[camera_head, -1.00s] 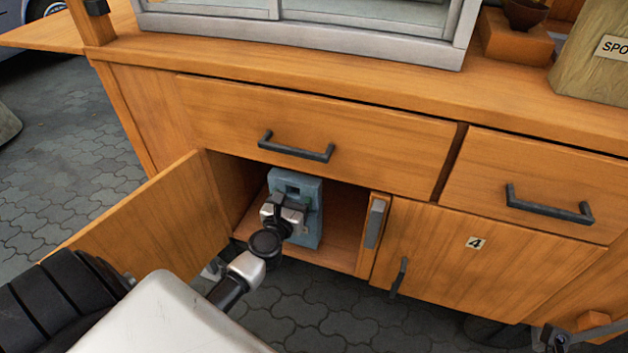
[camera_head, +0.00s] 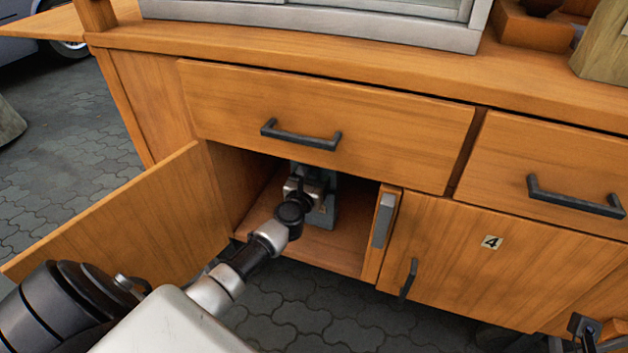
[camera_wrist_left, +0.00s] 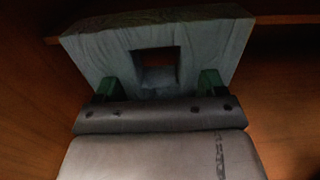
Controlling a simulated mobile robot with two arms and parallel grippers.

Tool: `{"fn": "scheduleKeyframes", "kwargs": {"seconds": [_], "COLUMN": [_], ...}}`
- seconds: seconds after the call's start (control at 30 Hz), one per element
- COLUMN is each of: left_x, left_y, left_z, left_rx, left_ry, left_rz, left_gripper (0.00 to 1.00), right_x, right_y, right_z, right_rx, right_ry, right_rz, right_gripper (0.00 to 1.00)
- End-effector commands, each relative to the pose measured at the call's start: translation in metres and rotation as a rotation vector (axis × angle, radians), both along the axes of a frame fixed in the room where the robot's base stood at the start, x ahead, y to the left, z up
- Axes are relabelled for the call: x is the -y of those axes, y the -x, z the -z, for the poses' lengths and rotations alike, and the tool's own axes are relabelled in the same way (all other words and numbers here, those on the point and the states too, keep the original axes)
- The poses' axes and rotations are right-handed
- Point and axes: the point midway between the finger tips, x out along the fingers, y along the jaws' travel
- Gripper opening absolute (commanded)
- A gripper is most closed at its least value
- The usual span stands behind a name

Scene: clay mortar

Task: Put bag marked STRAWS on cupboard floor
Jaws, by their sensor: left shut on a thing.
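A blue-grey bag (camera_head: 329,210) with a square opening near its top is inside the open cupboard, upright or nearly so. No STRAWS marking can be read on it. My left gripper (camera_head: 312,180) reaches in through the doorway and is shut on the bag, covering much of its front. In the left wrist view the bag (camera_wrist_left: 95,50) shows behind the gripper (camera_wrist_left: 157,85), whose fingers sit either side below the opening. The cupboard floor (camera_head: 300,240) is bare in front. I cannot tell whether the bag's base touches it.
The open door (camera_head: 130,220) stands left of my arm. A drawer (camera_head: 320,105) is above the opening. At the right are a narrow post (camera_head: 382,228) and a shut door marked 4 (camera_head: 490,270). Grey paving (camera_head: 300,310) lies below.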

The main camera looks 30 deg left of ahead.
Motion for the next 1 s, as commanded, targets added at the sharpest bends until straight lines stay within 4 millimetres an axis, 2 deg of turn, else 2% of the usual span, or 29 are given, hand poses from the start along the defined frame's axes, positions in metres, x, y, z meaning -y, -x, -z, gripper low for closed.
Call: {"fn": "scheduleKeyframes", "kwargs": {"seconds": [0.3,0.33,0.5,0.83,1.0], "left_x": [0.000,0.000,0.000,0.000,0.007], "left_y": [0.000,0.000,0.000,0.000,0.027], "left_z": [0.002,0.002,0.001,-0.004,-0.002], "left_rx": [0.002,0.001,0.001,0.001,-0.003], "left_ry": [0.000,-0.001,-0.001,-0.001,0.001], "left_rz": [0.000,0.000,0.000,0.001,0.002], "left_gripper": [0.21,0.73,0.96,0.96,0.96], "right_x": [0.000,0.000,-0.001,0.000,0.001], "right_y": [-0.001,-0.001,-0.001,0.000,0.004], "right_z": [0.000,-0.002,-0.002,-0.006,-0.004], "right_rx": [0.005,0.008,0.006,0.009,-0.013], "right_ry": [0.002,0.002,0.001,0.000,-0.005], "right_rz": [0.000,0.000,0.000,-0.001,-0.002], "right_gripper": [0.00,0.00,0.00,0.00,0.00]}}
